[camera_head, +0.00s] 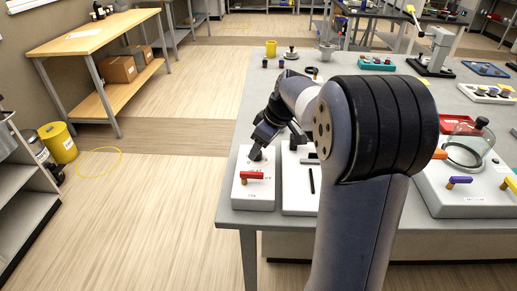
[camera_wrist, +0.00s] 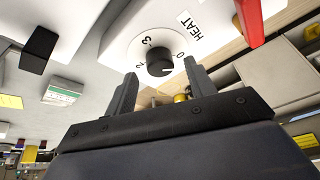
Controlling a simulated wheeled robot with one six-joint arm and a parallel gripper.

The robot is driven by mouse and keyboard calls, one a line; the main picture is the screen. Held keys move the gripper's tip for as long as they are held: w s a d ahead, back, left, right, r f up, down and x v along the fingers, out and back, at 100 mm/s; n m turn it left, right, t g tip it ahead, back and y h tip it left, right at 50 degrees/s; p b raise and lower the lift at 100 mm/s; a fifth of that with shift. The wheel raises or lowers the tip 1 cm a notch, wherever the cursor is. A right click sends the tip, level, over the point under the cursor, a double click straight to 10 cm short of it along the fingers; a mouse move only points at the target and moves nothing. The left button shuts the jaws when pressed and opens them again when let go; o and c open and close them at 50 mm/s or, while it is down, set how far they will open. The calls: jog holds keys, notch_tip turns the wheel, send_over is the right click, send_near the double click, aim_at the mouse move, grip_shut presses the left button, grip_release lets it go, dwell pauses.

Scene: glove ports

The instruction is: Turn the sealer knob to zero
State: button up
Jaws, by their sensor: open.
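The sealer (camera_head: 254,196) is a white box at the near left corner of the grey table, with a red lever (camera_head: 253,175) on top. In the wrist view its black round knob (camera_wrist: 159,60) sits on a white dial marked with numbers, beside a HEAT label (camera_wrist: 196,28). A 3 and a 0 are legible on the dial; a small light mark shows on the knob, but its exact setting is hard to tell. My gripper (camera_head: 257,152) is over the sealer. In the wrist view it (camera_wrist: 157,70) is open and empty, fingertips toward both sides of the knob, with no clear contact.
A second white unit (camera_head: 297,200) with dark bars stands close to the sealer's right. The glass dome (camera_head: 465,150) stands on another white unit farther right. A yellow cup (camera_head: 270,48) is at the table's far edge. Open floor lies left of the table.

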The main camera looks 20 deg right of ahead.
jog(key=v, duration=0.9)
jog(key=shift+s, duration=0.1)
jog(key=x, duration=1)
jog(key=shift+a+f, duration=0.15)
jog(key=shift+f, duration=0.2)
jog(key=shift+m, duration=0.3)
jog(key=shift+w, duration=0.25)
